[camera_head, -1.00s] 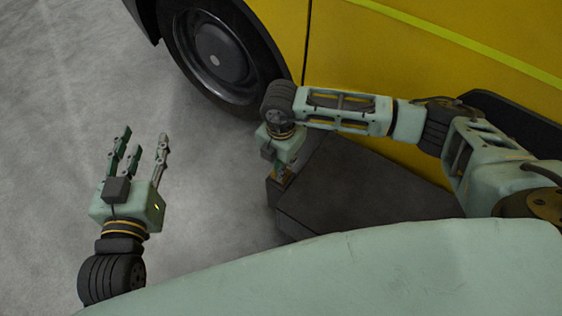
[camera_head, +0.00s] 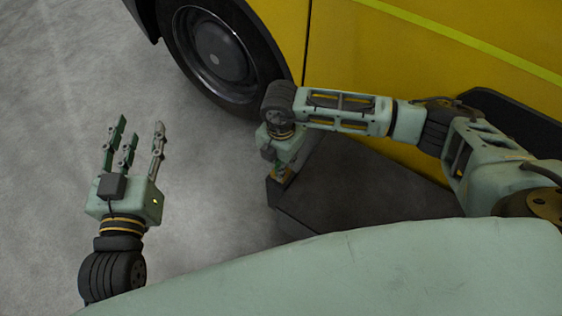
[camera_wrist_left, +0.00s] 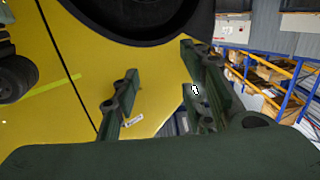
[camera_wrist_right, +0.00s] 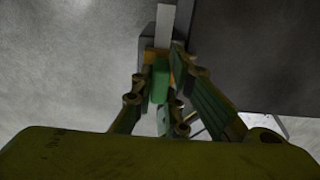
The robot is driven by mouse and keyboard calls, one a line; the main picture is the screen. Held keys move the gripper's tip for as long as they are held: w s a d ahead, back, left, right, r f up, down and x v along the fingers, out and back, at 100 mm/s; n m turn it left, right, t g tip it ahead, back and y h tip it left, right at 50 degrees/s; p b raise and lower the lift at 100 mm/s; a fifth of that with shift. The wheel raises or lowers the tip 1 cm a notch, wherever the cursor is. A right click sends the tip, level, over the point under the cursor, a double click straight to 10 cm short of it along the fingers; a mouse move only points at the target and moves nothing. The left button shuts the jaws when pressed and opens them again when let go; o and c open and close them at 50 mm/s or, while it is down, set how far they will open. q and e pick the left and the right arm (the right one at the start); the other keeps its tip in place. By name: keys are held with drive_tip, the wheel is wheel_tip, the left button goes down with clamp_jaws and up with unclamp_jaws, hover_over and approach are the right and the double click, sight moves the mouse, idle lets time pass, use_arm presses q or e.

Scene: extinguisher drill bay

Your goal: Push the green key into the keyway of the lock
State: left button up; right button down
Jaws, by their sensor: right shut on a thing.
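The green key (camera_wrist_right: 159,82) is between the fingers of my right gripper (camera_wrist_right: 160,76), which is shut on it. The key's far end points at a brass-coloured block (camera_wrist_right: 149,56), apparently the lock, beside a dark box. The fingers hide part of both, so I cannot tell whether the key tip is inside the keyway. In the head view my right gripper (camera_head: 279,160) points down at the box's left end, with the brass colour (camera_head: 283,172) just below it. My left gripper (camera_head: 138,126) is open and empty over the floor, fingers pointing away.
A dark box (camera_head: 345,185) stands against a yellow vehicle (camera_head: 400,60) with a black wheel (camera_head: 215,55). A pale bar (camera_wrist_right: 165,22) runs up beyond the brass block. Grey floor (camera_head: 60,130) at the left is clear. Blue-and-orange shelving (camera_wrist_left: 275,75) shows in the left wrist view.

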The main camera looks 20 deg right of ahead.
use_arm(q)
drive_tip(key=shift+d+r, duration=0.1)
drive_tip(key=shift+r, duration=0.45)
use_arm(e)
drive_tip(key=shift+f, duration=0.2)
drive_tip(key=c, duration=1.7)
unclamp_jaws()
drive_tip(key=shift+o, duration=0.2)
use_arm(q)
drive_tip(key=shift+t, duration=0.3)
use_arm(e)
wheel_tip(320, 180, up, 12)
